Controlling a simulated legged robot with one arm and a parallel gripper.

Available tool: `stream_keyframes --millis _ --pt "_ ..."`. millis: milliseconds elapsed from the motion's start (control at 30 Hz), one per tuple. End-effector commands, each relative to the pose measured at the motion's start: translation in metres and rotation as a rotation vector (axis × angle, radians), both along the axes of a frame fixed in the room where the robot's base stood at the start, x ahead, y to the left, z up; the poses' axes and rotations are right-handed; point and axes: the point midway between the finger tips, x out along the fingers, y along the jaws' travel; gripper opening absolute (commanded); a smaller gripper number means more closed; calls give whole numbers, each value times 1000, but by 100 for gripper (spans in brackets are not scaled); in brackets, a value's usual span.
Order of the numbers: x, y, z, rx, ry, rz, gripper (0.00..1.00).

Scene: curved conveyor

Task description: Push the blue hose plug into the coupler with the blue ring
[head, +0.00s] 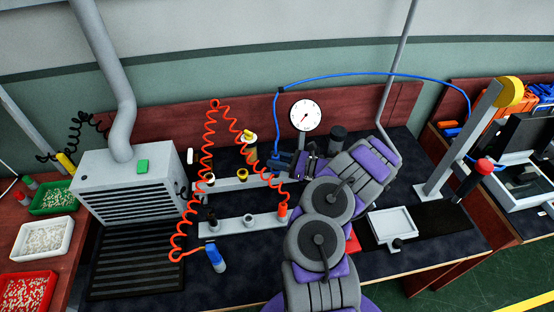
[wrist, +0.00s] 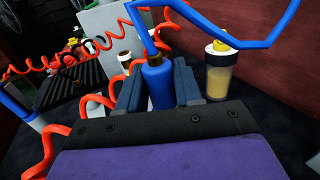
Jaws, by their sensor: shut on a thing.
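My gripper (head: 281,162) is shut on the blue hose plug, at the right end of the rear grey rail (head: 228,184). In the wrist view the blue plug (wrist: 159,86) stands between the two grey-blue fingers of my gripper (wrist: 158,92). The blue hose (wrist: 205,36) rises from its brass-coloured top; in the head view the hose (head: 370,74) arcs to the right. The plug's lower end is hidden. I cannot make out a blue ring on any coupler, nor tell whether the plug touches one. A coupler with a yellow ring (head: 242,175) sits on the rear rail.
A coiled orange hose (head: 208,135) loops left of my gripper, down to an orange plug (head: 282,210) on the front rail (head: 265,222). A yellow-capped canister (wrist: 218,72) stands close beside my gripper. A gauge (head: 305,116) stands behind. A blue-handled tool (head: 215,258) is in front.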

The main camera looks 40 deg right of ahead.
Motion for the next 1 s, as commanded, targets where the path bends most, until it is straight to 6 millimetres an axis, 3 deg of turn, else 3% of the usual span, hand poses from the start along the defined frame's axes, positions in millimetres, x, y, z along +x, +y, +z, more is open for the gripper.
stream_keyframes --millis 467,500,800,1000 --pt "0 0 -11 0 0 0 2" --pt "0 0 -11 -1 -1 0 37" --pt "0 0 -10 0 0 1 64" --pt "0 0 -11 0 0 1 64"
